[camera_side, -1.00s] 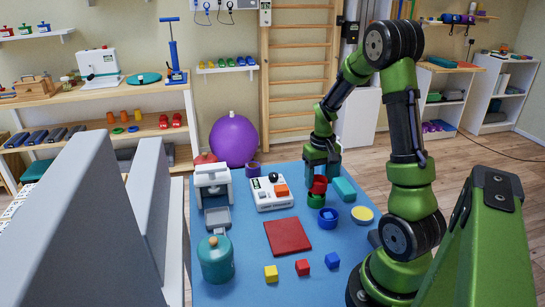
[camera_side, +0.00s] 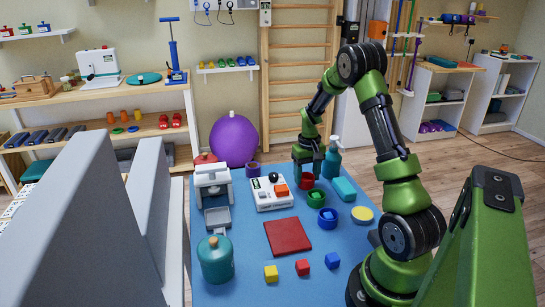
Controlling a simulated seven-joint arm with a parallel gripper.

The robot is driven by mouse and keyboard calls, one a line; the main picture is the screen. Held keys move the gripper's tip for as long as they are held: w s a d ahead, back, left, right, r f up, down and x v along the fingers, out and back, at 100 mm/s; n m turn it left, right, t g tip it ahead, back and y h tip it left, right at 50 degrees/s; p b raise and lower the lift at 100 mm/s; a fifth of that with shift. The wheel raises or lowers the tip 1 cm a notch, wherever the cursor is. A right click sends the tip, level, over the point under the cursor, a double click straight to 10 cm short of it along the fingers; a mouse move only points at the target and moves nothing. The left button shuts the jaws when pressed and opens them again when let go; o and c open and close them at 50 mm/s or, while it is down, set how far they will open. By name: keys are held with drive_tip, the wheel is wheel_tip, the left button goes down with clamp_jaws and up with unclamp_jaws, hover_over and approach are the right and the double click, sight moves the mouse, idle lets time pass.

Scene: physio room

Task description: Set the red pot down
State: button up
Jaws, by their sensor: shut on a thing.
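The red pot (camera_side: 307,180) is a small open round pot toward the back right of the blue table (camera_side: 345,285). My gripper (camera_side: 308,173) points down over it and is shut on its rim. The pot looks upright. I cannot tell whether its base touches the table or is slightly above it. A green pot (camera_side: 316,199) stands just in front of it, and the two overlap in the picture.
A blue pot (camera_side: 328,218), teal block (camera_side: 344,189), teal pump bottle (camera_side: 332,160) and white device with a red-orange button (camera_side: 272,195) stand close around. A red square mat (camera_side: 287,236) and several small cubes lie nearer the front.

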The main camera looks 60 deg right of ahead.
drive_tip(key=shift+f, duration=0.1)
drive_tip(key=o, duration=1.2)
drive_tip(key=shift+c, duration=0.2)
wheel_tip(320, 180, up, 12)
drive_tip(key=w+a+r+n+t, duration=0.1)
drive_tip(key=a+r+t, duration=0.1)
drive_tip(key=a+r, duration=0.6)
drive_tip(key=s+a+r+n+t, duration=0.1)
drive_tip(key=s+a, duration=0.2)
drive_tip(key=a, duration=0.5)
drive_tip(key=s+a+n+t+y, duration=0.1)
drive_tip(key=s+a+t, duration=0.1)
drive_tip(key=a, duration=0.6)
drive_tip(key=s+a+r+t+y, duration=0.1)
drive_tip(key=s+a+t, duration=0.1)
drive_tip(key=s+a, duration=0.3)
drive_tip(key=shift+a+r+n, duration=0.3)
drive_tip(key=shift+a+n, duration=0.1)
drive_tip(key=shift+a, duration=1.35)
